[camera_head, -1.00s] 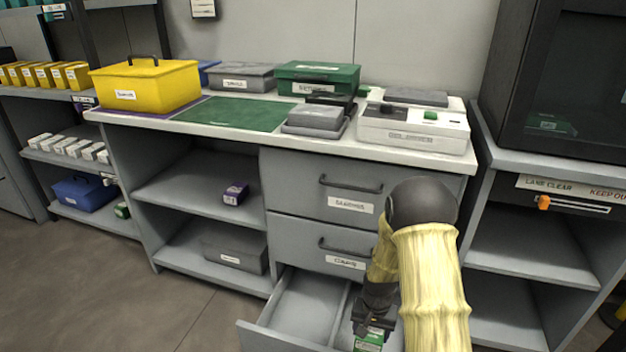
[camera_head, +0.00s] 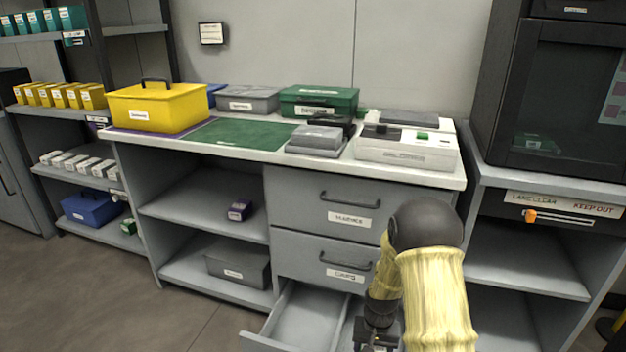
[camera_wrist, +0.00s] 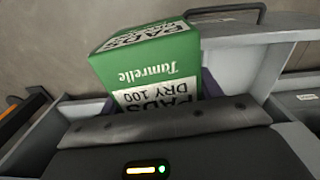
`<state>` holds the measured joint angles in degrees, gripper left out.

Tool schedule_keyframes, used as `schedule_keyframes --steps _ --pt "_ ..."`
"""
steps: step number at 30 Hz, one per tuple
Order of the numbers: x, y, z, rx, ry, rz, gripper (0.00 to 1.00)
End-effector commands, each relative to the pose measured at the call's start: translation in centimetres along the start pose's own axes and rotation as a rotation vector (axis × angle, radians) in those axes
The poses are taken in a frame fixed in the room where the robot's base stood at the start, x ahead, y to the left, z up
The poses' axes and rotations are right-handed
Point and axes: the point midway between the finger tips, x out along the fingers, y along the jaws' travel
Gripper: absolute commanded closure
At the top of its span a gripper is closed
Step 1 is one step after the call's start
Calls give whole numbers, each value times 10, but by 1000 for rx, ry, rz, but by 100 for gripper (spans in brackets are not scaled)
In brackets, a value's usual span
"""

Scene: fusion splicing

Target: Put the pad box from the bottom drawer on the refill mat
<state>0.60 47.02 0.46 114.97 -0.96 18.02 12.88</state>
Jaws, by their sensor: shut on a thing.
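The pad box (camera_wrist: 150,65) is green with white labels reading PADS and DRY 100. In the wrist view it sits in my gripper (camera_wrist: 165,122), which is shut on it. In the head view my gripper (camera_head: 375,343) is at the bottom edge, over the open bottom drawer (camera_head: 300,322); the box is out of that view. The wrist view shows grey drawer walls beside and behind the box; whether it touches the drawer floor is hidden. A flat green mat (camera_head: 235,135) lies bare on the bench top; I cannot read its label.
A yellow case (camera_head: 158,108) stands left of the green mat on a purple mat. Grey and green cases (camera_head: 317,102) stand behind. A small grey device (camera_head: 317,139) and a white machine (camera_head: 407,150) are to the right. Two closed drawers (camera_head: 320,205) are above the open one.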

Motion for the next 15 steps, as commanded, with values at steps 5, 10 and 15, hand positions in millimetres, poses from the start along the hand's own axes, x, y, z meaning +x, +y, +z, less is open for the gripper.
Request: schedule_keyframes --steps 5,10,15 --pt "-37 -1 -6 -86 3 -1 62" --pt "-77 -3 -12 -199 5 0 62" --pt "-101 -3 -10 -215 -2 1 62"
